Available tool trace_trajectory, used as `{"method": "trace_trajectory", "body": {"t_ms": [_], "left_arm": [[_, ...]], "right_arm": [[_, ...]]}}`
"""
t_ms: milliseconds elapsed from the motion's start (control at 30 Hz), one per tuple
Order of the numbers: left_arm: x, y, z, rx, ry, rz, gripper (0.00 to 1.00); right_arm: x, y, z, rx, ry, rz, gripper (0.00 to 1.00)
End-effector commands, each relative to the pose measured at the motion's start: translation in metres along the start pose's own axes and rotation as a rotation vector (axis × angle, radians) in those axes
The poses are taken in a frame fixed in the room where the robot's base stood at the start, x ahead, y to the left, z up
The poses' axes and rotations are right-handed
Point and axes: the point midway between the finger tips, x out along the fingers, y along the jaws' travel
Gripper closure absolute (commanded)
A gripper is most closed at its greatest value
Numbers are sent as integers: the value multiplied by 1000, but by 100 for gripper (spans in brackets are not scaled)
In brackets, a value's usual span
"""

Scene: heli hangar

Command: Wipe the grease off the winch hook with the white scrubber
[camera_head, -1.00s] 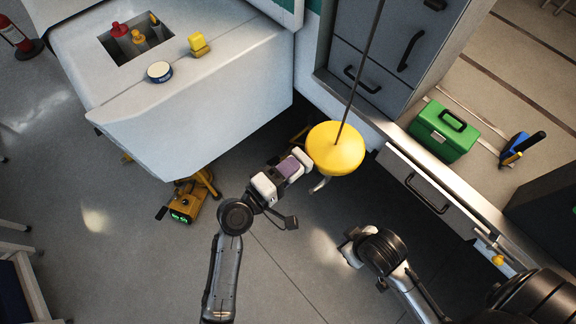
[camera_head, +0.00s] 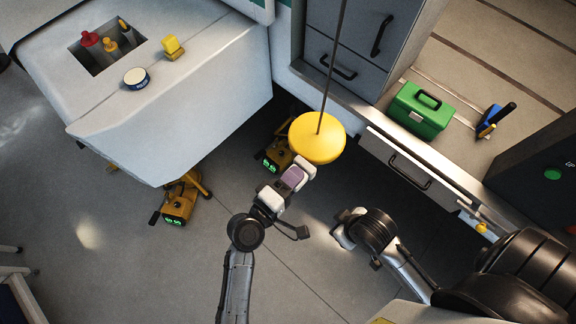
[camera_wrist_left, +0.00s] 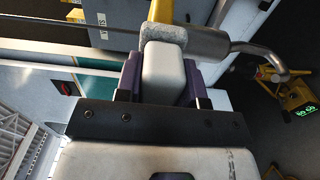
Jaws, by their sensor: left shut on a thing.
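The winch hook hangs under a yellow weight (camera_head: 317,138) on a dark cable. In the left wrist view I see its silver shank (camera_wrist_left: 208,43) and curved end (camera_wrist_left: 283,62); in the head view my left gripper and the pad hide it. My left gripper (camera_head: 289,182) is shut on the scrubber, whose pale speckled pad (camera_wrist_left: 164,34) overlaps the shank just below the yellow weight. Contact looks likely, but I cannot be sure. Purple shows around the gripper's white finger. I cannot make out any grease. My right gripper (camera_head: 343,230) hangs apart at lower right; its jaws are unclear.
A white helicopter body (camera_head: 200,105) with a recessed tray of bottles carries a round tin (camera_head: 136,78) and a yellow block (camera_head: 173,47). Grey drawers (camera_head: 365,35) stand behind the cable. A green toolbox (camera_head: 420,110) sits at right. Yellow floor devices (camera_head: 180,200) stand below.

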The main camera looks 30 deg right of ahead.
Motion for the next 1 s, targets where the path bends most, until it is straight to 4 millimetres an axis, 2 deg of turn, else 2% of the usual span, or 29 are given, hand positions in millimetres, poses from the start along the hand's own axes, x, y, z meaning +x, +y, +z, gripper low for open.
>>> {"method": "trace_trajectory", "body": {"t_ms": [267,600,1000], "left_arm": [[-1,-1,-4,1,0,0,83],[2,-1,-28,2,0,1,83],[2,-1,-45,2,2,1,83]], "right_arm": [[2,1,1,-3,-1,3,100],[12,2,5,-9,-2,7,100],[19,1,7,-6,-1,5,100]]}}
